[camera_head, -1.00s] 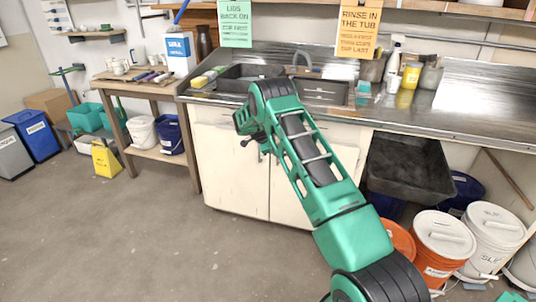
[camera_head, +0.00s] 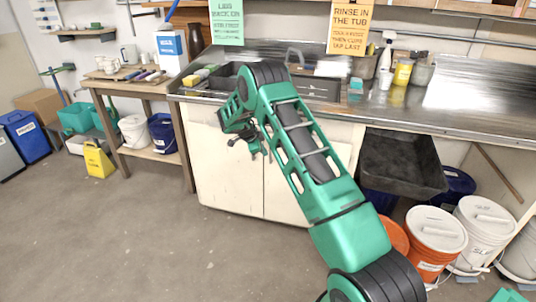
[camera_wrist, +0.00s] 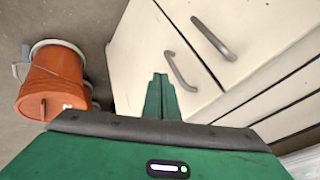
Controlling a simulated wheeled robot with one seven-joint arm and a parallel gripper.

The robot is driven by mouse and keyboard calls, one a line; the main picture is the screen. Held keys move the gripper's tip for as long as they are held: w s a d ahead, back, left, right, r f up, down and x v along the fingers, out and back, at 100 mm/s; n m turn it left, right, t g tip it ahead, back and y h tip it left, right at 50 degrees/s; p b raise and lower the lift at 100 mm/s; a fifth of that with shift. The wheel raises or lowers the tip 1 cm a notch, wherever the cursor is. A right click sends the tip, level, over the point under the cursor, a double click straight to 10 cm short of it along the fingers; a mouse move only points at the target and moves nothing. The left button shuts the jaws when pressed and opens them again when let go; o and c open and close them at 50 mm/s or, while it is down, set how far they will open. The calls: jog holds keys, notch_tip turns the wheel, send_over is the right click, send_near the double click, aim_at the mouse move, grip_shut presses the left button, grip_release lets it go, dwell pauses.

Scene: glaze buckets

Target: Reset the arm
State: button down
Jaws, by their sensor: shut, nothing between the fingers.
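My green arm reaches out over the floor in front of the sink counter in the head view. My gripper (camera_head: 253,152) hangs at its far end, in front of the white cabinet doors (camera_head: 292,185). It is small and partly hidden by the wrist there. In the wrist view my gripper's green fingers (camera_wrist: 161,92) are together with nothing between them. They appear in front of the cabinet doors (camera_wrist: 135,45) and their grey handles (camera_wrist: 180,72).
The steel counter (camera_head: 470,110) runs along the back. A black tub (camera_head: 400,165) sits under it. An orange bucket (camera_head: 430,255) and white bucket (camera_head: 485,235) stand right; an orange bucket also shows in the wrist view (camera_wrist: 55,80). A wooden table (camera_head: 110,84) stands left. The left foreground floor is clear.

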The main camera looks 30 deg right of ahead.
jog(key=v, duration=0.7)
jog(key=s+d+r+n+g+y, duration=0.1)
jog(key=s+r+n, duration=0.2)
jog(key=s+r, duration=0.45)
jog(key=s+d+r+n+y, duration=0.15)
jog(key=s+r, duration=0.35)
jog(key=s, duration=0.6)
jog(key=s+r+n+g, duration=0.1)
jog(key=s+r+n, duration=0.2)
jog(key=s+r, duration=0.45)
jog(key=s+a+n+y, duration=0.1)
jog(key=s+a+n, duration=0.1)
jog(key=s, duration=0.8)
jog(key=s+a+f+n+y, duration=0.1)
jog(key=s+a+n+y, duration=0.1)
jog(key=s, duration=0.9)
jog(key=s+a+n+y, duration=0.1)
jog(key=s+a+n, duration=0.3)
jog(key=s, duration=0.7)
jog(key=shift+s+a+f+g, duration=0.15)
jog(key=shift+a+f+g, duration=0.15)
jog(key=shift+a, duration=0.7)
jog(key=shift+n, duration=0.25)
